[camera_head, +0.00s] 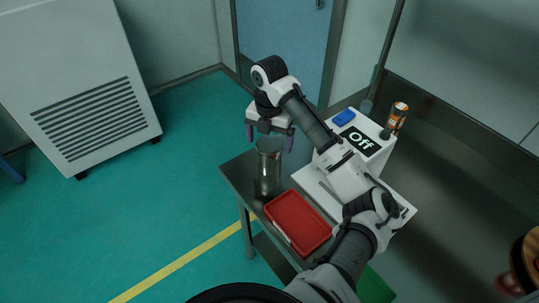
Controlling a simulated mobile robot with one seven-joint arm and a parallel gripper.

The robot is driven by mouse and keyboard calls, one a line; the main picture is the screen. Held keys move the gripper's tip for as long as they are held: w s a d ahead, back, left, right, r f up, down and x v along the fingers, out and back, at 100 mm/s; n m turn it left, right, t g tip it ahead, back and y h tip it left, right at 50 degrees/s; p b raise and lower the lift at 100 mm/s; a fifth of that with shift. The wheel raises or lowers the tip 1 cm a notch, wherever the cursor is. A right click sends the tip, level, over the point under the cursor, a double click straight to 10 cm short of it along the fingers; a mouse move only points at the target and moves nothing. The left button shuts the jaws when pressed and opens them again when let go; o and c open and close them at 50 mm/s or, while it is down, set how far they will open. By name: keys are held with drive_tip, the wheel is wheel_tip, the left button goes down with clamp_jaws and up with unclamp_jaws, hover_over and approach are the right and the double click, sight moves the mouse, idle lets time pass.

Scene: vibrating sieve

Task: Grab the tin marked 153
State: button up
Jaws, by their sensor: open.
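A tall shiny metal cylinder (269,172), which looks like the tin, stands upright on the dark table (237,172), near its left end. No number 153 can be read on it from here. My gripper (271,138) is open, with its purple-tipped fingers pointing down at the level of the tin's top rim. One finger shows to the left of the rim and one to the right. I cannot tell whether they are around the tin or behind it, and no contact is visible.
A red tray (298,222) lies on the table in front of the tin. To the right stands a white device (378,163) with an "Off" display, a blue item (343,117) and an orange-and-black can (397,118) on or by it.

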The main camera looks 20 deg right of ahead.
drive_tip(key=shift+w+f+p, duration=0.15)
drive_tip(key=shift+f+p, duration=0.65)
drive_tip(key=shift+f, duration=2.2)
drive_tip(key=c, duration=1.1)
drive_tip(key=shift+d, duration=0.1)
drive_tip(key=shift+c, duration=0.5)
drive_tip(key=shift+r, duration=0.15)
